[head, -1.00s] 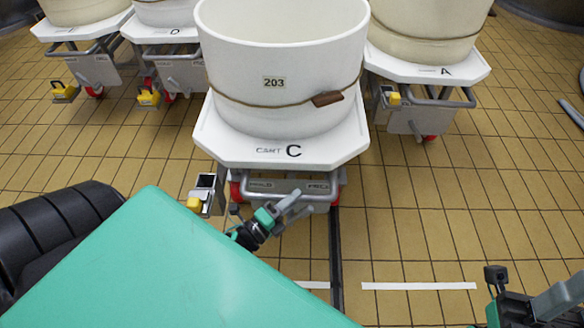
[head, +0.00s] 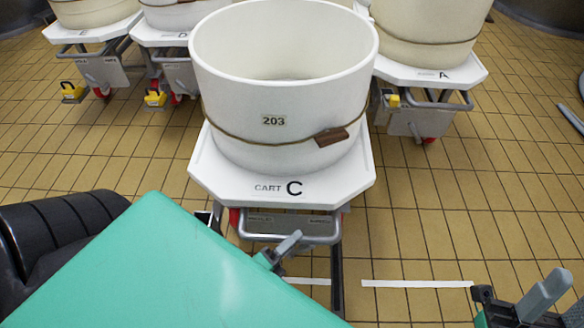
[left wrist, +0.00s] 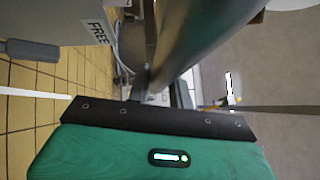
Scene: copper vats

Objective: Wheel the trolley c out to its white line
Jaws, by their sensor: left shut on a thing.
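Trolley C (head: 247,190), a white octagonal platform marked CART C, carries a large cream vat (head: 240,95) labelled 203. Its grey handle bar (head: 318,238) faces me. My left gripper (head: 283,250) is shut on the handle bar, partly hidden by my green arm cover. In the left wrist view the grey bar (left wrist: 205,40) runs across the gripper. My right gripper (head: 540,298) is at the bottom right, away from the trolley; its jaw gap is unclear.
Trolley A (head: 430,72) stands behind on the right. Trolley D (head: 170,38) and another trolley (head: 85,32) stand at the back left. All carry vats.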

